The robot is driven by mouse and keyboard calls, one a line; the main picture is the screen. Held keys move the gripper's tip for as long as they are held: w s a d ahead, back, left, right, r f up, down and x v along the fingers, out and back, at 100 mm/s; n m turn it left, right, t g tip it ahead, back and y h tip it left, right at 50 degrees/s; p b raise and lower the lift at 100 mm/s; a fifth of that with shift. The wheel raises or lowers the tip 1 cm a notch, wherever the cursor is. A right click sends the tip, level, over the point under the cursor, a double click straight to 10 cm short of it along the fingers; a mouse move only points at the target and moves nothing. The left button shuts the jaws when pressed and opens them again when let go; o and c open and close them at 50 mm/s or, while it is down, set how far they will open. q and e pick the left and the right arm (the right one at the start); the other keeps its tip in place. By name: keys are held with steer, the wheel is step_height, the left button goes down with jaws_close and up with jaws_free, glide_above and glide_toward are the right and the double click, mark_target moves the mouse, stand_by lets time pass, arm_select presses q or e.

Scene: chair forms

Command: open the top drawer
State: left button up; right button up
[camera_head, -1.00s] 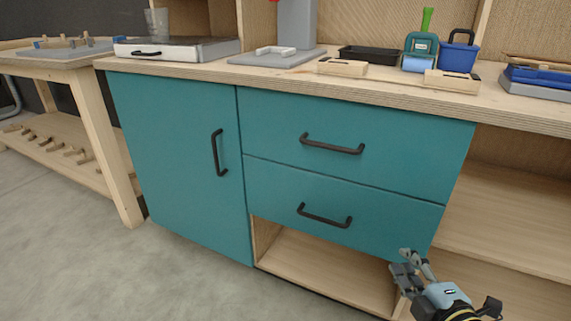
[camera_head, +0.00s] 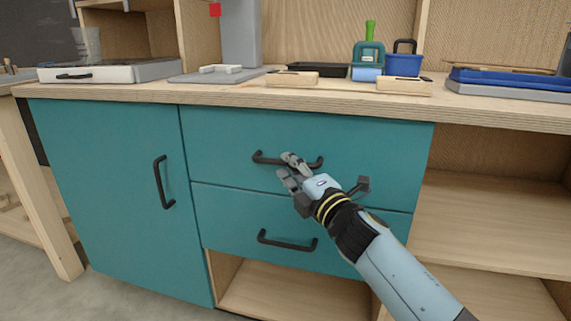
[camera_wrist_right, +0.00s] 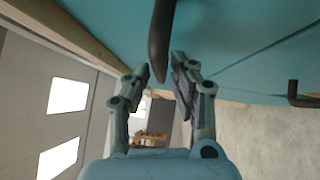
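The teal top drawer (camera_head: 380,150) is closed, flush with the cabinet front. Its black bar handle (camera_head: 268,158) runs across the drawer, partly hidden by my right gripper. My right gripper (camera_head: 287,166) is in front of the handle's middle. In the right wrist view, the handle (camera_wrist_right: 160,40) reaches down between the two spread fingertips (camera_wrist_right: 158,68), with a gap on both sides. The fingers are open and hold nothing. My left gripper is not in view.
The lower drawer (camera_head: 225,220) with its black handle (camera_head: 287,241) is closed below. A cabinet door (camera_head: 110,180) is to the left. The wooden counter (camera_head: 220,92) above holds trays, blocks and a blue caddy (camera_head: 403,64). Open shelves (camera_head: 490,225) are at right.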

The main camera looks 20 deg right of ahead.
steer(key=shift+x, duration=1)
steer(key=shift+c, duration=0.3)
jaws_close()
